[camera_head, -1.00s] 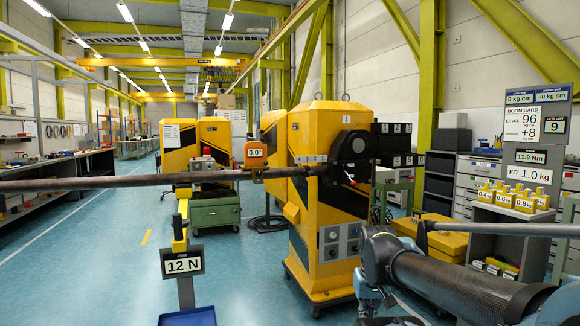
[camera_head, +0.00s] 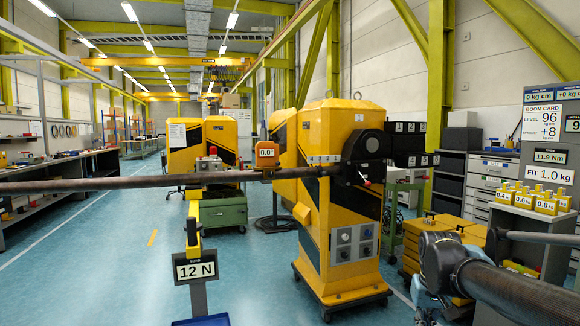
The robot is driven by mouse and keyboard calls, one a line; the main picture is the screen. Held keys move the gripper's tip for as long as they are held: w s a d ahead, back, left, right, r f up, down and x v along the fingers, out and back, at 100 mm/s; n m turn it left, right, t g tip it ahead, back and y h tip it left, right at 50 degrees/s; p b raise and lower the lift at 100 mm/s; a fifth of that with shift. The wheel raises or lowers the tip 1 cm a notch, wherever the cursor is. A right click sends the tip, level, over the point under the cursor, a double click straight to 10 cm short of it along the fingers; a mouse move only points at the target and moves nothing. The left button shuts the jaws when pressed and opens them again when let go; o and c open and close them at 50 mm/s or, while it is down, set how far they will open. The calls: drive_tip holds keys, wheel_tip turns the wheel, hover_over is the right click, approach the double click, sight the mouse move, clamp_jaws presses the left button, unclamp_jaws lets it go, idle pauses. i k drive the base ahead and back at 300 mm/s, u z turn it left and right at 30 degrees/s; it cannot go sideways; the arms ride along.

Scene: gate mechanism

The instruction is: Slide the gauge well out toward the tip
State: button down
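The dark boom (camera_head: 130,183) runs level from the left edge to the round black hub (camera_head: 366,145) on the yellow machine (camera_head: 335,210). An orange gauge box (camera_head: 266,154) reading 0.0° sits on the boom, left of the hub. A stand with a yellow upright (camera_head: 193,228) and a load display (camera_head: 195,268) reading 12 N stands in front of the boom. Whether the upright touches the boom I cannot tell. My arm (camera_head: 515,290) shows at the lower right, well apart from the boom and gauge. My gripper is not clearly visible; the arm's end runs off the bottom edge.
Yellow weights (camera_head: 525,199) stand on a grey cabinet at the right, below a boom card (camera_head: 547,122). Yellow drawers (camera_head: 440,230) stand behind my arm. A blue tray (camera_head: 202,320) lies at the bottom edge. The blue floor at the left is clear.

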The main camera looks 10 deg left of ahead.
sight(272, 164)
drive_tip(key=i, duration=1)
